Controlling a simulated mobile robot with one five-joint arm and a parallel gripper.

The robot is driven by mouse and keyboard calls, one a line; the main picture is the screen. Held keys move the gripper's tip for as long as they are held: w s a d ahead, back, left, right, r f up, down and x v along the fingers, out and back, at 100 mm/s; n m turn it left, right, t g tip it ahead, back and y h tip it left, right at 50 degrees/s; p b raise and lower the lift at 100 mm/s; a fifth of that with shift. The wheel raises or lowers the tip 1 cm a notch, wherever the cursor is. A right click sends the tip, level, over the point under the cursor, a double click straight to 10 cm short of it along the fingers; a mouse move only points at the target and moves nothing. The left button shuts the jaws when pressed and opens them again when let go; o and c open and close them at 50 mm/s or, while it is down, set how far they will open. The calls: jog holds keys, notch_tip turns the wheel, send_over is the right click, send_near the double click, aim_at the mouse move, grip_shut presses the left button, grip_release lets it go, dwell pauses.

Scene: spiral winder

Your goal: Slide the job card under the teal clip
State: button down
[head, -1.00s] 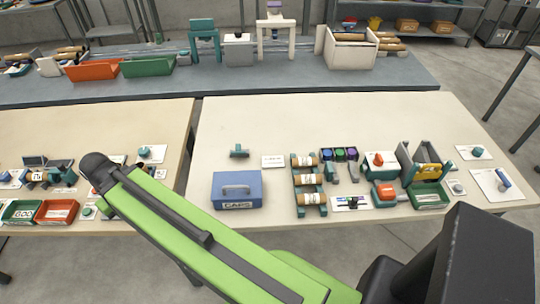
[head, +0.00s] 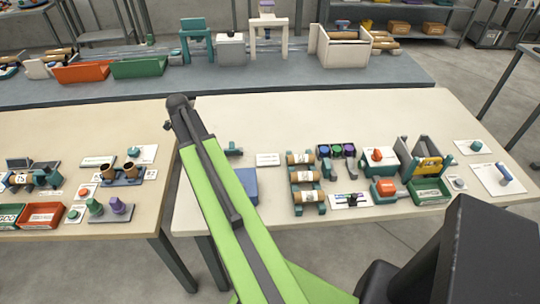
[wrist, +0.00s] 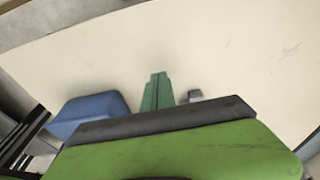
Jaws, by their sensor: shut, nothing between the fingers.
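The teal clip (head: 233,149) stands on the cream table, just right of my green arm in the head view. In the wrist view a teal upright shape, likely the clip (wrist: 158,92), shows beyond a green and dark part of my arm. A small white card, likely the job card (head: 268,159), lies flat to the right of the clip, apart from it. I cannot make the card out in the wrist view. My gripper shows clearly in neither view, and my arm crosses the head view left of the clip.
A blue box (head: 248,182) stands in front of the clip, partly behind my arm; it also shows in the wrist view (wrist: 90,112). A rack of rolls (head: 304,184) and several small fixtures stand to the right. The table's back part is clear.

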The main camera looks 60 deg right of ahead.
aim_at(270, 161)
jog(key=s+d, duration=0.4)
jog(key=s, duration=0.2)
jog(key=s+d, duration=0.5)
jog(key=s, duration=0.2)
jog(key=s+d+b, duration=0.1)
jog(key=s+d, duration=0.4)
jog(key=s, duration=0.2)
jog(key=shift+s+d+f, duration=0.1)
jog(key=shift+d+f, duration=0.1)
jog(key=shift+f, duration=0.2)
jog(key=shift+f+b, duration=0.3)
jog(key=shift+f, duration=0.1)
jog(key=shift+a, duration=0.2)
